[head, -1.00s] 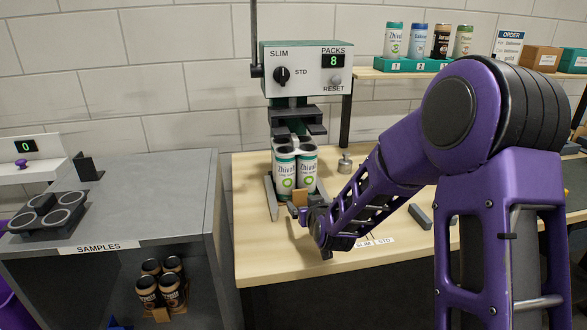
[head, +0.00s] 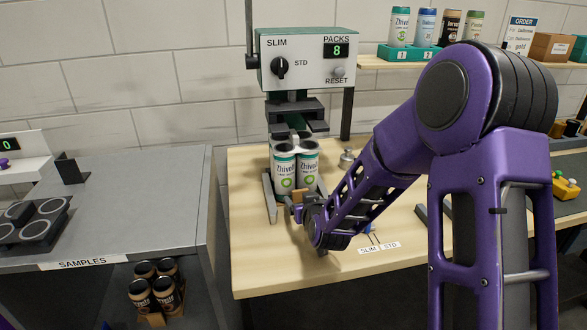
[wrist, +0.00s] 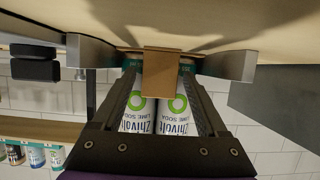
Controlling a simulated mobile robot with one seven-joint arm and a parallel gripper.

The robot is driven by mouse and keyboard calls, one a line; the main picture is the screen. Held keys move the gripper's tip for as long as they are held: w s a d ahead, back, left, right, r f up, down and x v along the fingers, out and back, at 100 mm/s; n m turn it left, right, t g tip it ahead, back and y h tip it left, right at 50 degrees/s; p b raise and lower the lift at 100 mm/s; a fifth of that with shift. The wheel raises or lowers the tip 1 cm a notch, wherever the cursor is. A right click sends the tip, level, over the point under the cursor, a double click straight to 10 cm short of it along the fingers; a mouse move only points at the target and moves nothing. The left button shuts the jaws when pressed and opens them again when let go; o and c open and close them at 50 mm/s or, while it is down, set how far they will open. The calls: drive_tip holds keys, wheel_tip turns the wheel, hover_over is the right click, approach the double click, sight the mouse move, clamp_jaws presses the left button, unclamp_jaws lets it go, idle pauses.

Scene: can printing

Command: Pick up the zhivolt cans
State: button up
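A pack of white and green Zhivolt cans (head: 296,170) stands upright between two grey guide rails under the press, with a light carrier on top. In the wrist view, which is upside down, two of the cans (wrist: 157,112) show their lime soda labels. A small brown block (wrist: 161,75) is at the base of the cans on the near side. My gripper (wrist: 160,74) is low in front of the pack, its dark fingers apart on either side of the block with visible gaps. In the head view my gripper (head: 299,210) partly hides the block.
The press (head: 306,60) reads 8 packs. Its grey guide rails (head: 269,197) flank the cans closely. A small metal weight (head: 346,159) is to the right. Sample cans (head: 398,27) stand on a shelf at the back.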

clamp_jaws()
